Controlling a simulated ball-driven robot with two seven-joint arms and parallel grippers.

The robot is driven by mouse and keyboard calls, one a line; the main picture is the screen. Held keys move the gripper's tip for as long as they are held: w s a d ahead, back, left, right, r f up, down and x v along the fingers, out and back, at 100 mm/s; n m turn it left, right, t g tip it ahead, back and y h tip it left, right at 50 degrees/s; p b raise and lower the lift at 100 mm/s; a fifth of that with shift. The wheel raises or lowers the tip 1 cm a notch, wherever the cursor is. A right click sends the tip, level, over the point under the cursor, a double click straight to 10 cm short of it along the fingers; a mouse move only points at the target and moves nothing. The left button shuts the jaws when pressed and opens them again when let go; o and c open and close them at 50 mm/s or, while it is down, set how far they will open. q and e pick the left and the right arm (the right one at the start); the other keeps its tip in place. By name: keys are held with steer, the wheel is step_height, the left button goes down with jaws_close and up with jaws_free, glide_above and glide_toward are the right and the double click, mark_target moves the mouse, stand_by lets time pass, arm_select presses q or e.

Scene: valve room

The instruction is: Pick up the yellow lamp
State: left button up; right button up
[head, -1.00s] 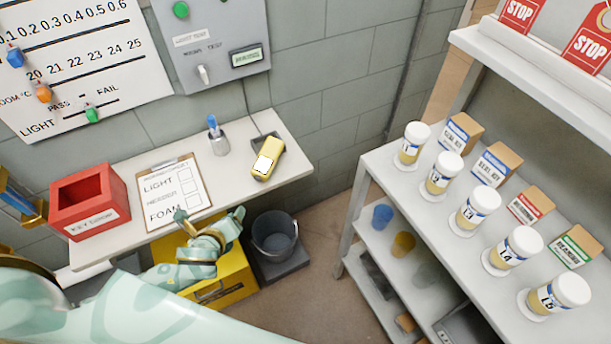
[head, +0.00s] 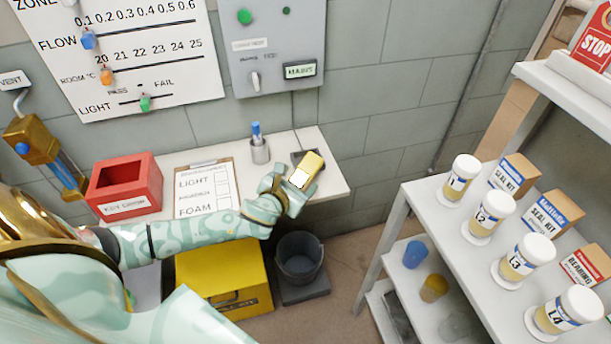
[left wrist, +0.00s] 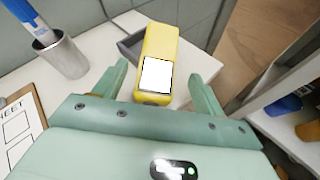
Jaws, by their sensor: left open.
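The yellow lamp (head: 307,171) has a white face and lies at the right end of the wall shelf, leaning on a dark tray (head: 298,156). My left gripper (head: 291,183) is at the shelf's front edge, right beside the lamp. Its fingers (left wrist: 158,80) are open, with the lamp's near end around the gap between their tips. I cannot tell whether either finger touches it. The right gripper is not in view.
A pen cup (head: 260,150), a clipboard (head: 206,188) and a red box (head: 125,187) share the shelf (head: 336,183). A yellow case (head: 224,280) and a bucket (head: 299,258) stand below. A rack (head: 418,215) with several jars is at the right.

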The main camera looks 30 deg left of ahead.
mark_target(302, 175)
arm_select(q)
steer(key=b+x, duration=0.2)
steer(key=x, duration=0.2)
steer(key=shift+a+f, duration=0.15)
steer(key=shift+f, duration=0.1)
steer(key=shift+w, duration=0.5)
steer(key=shift+s, duration=0.1)
steer(key=shift+c, duration=0.3)
steer(key=c, duration=1.2)
steer(key=shift+r, duration=0.2)
steer(key=shift+c, duration=0.2)
